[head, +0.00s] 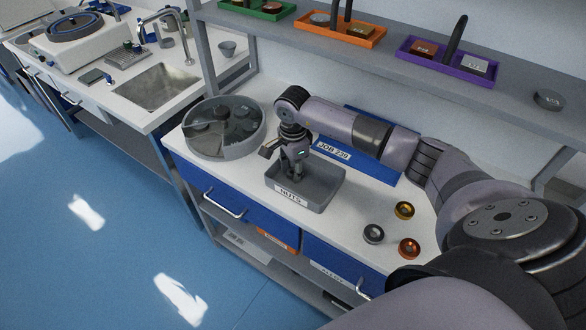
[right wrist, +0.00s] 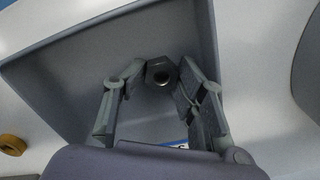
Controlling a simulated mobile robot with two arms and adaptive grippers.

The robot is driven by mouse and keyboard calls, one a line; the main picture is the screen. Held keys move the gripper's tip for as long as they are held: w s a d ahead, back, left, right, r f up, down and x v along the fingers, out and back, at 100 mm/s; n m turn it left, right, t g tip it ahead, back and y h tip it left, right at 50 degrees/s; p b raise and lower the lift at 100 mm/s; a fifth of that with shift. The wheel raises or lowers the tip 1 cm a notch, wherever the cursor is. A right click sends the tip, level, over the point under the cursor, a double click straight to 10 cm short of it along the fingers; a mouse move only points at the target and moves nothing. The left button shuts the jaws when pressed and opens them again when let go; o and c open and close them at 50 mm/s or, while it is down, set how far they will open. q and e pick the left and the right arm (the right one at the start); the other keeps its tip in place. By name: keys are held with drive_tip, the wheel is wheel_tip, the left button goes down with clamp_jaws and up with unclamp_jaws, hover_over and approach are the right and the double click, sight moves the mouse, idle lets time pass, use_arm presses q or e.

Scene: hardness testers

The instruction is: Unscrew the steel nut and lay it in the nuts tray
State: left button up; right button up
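My right gripper (head: 296,174) points down inside the grey nuts tray (head: 328,193), labelled "NUTS". In the right wrist view a dark grey steel nut (right wrist: 160,73) with a round hole sits between the fingertips of the right gripper (right wrist: 160,76). The fingers appear closed against its two sides. The tray wall (right wrist: 80,40) surrounds them, and no other nut shows in the tray. I cannot tell whether the nut touches the tray floor. My left gripper is not in view.
A grey steel round piece (head: 373,233), a brass one (head: 404,210) and a copper one (head: 409,248) stand right of the tray. A round compartmented container (head: 224,150) stands left of it. A blue "JOB 239" board (head: 378,160) lies behind. A shelf (head: 400,62) runs above.

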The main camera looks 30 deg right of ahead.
drive_tip(key=shift+o, duration=0.9)
drive_tip(key=shift+s+f, duration=0.15)
drive_tip(key=shift+f, duration=0.2)
drive_tip(key=shift+r, duration=0.15)
drive_tip(key=shift+r, duration=0.3)
wheel_tip(320, 180, up, 11)
drive_tip(key=shift+r, duration=0.2)
